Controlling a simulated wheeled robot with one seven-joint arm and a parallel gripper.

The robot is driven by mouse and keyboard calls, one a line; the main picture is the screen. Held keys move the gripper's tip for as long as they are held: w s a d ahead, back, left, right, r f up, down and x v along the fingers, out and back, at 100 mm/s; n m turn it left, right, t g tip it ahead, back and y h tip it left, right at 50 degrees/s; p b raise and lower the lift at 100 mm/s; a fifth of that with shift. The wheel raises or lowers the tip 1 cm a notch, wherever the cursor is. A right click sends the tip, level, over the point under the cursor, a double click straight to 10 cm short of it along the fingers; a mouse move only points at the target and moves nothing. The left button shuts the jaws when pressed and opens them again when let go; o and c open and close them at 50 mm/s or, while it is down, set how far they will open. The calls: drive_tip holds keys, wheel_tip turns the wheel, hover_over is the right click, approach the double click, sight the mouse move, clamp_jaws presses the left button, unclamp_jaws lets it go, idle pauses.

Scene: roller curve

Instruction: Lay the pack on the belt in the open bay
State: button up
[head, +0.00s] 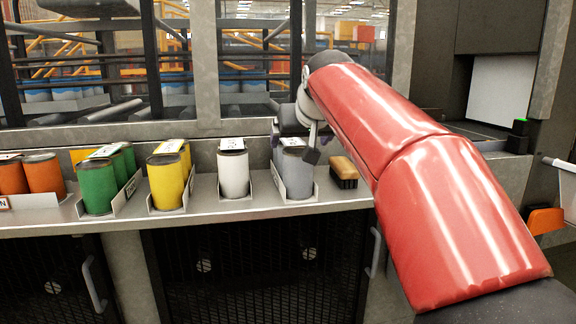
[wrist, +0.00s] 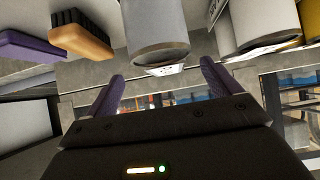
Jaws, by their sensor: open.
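A shelf (head: 260,204) carries cylindrical cans, several with a white printed card on top. A grey can (head: 299,174) stands upright in the rightmost holder. My gripper (head: 291,143) is at its top, partly hidden by my red arm. In the wrist view, my open purple fingers (wrist: 161,70) lie to either side of the grey can's (wrist: 155,28) carded end, with nothing clearly clamped. Which item is the pack is not certain. A dark bay (head: 502,92) with a pale panel opens at the right; I cannot tell whether it holds the belt.
A white can (head: 233,174), a yellow can (head: 166,182), green cans (head: 98,187) and orange cans (head: 44,174) stand to the left. A wooden-backed brush (head: 344,172) lies right of the grey can. A purple block (wrist: 28,46) is beyond the brush. Dark-framed windows stand behind the shelf.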

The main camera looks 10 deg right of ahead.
sight(292, 143)
drive_tip(key=x, duration=0.5)
drive_tip(key=r+p+x, duration=0.1)
drive_tip(key=x, duration=0.1)
drive_tip(key=shift+w+a+f, duration=0.3)
drive_tip(key=shift+w, duration=0.35)
drive_tip(key=shift+c, duration=0.2)
drive_tip(key=c, duration=1.7)
drive_tip(key=shift+r, duration=0.15)
clamp_jaws()
drive_tip(key=shift+r, duration=0.2)
